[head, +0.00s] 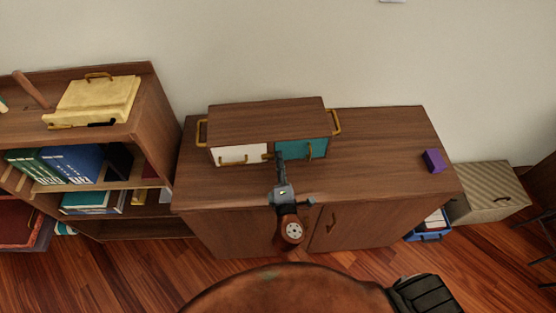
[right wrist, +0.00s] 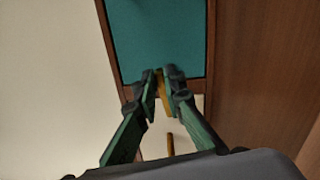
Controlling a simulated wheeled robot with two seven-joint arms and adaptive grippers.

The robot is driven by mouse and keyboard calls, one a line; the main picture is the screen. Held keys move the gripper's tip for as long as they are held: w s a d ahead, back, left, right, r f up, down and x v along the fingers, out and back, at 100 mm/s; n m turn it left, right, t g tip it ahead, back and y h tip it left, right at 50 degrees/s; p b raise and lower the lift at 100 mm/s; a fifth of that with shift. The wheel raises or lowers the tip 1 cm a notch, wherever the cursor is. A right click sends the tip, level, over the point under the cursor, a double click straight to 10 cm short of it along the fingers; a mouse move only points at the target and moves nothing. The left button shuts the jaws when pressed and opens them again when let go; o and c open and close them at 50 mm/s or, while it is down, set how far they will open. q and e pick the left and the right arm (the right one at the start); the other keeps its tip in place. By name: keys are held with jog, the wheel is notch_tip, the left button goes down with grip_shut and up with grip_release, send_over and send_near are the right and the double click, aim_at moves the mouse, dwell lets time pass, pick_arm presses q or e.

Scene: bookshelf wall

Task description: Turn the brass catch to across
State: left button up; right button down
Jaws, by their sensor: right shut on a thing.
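A small wooden cabinet (head: 265,121) with a white door (head: 230,152) at left and a teal door (head: 315,147) at right stands on a long sideboard. The brass catch (head: 267,156) is between the doors and partly hidden by my right gripper (head: 279,156). In the right wrist view, the catch (right wrist: 164,97) is between the fingertips of my right gripper (right wrist: 163,85), which is shut on it. There its visible part points from the teal door (right wrist: 160,40) toward the white door (right wrist: 186,127). My left gripper is out of view.
Brass handles sit on the white door (head: 233,162), the teal door (head: 310,151) and both cabinet sides. A purple block (head: 433,161) lies on the right of the sideboard (head: 385,150). A bookshelf (head: 155,110) stands at left. The sideboard top between cabinet and block is clear.

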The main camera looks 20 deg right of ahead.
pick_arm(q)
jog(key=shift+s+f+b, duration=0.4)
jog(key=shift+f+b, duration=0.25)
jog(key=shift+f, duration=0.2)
pick_arm(e)
jog(key=shift+f+m, duration=0.35)
jog(key=shift+m, duration=0.55)
jog(key=c, duration=2)
grip_release()
jog(key=shift+r, duration=0.1)
jog(key=v, duration=1.2)
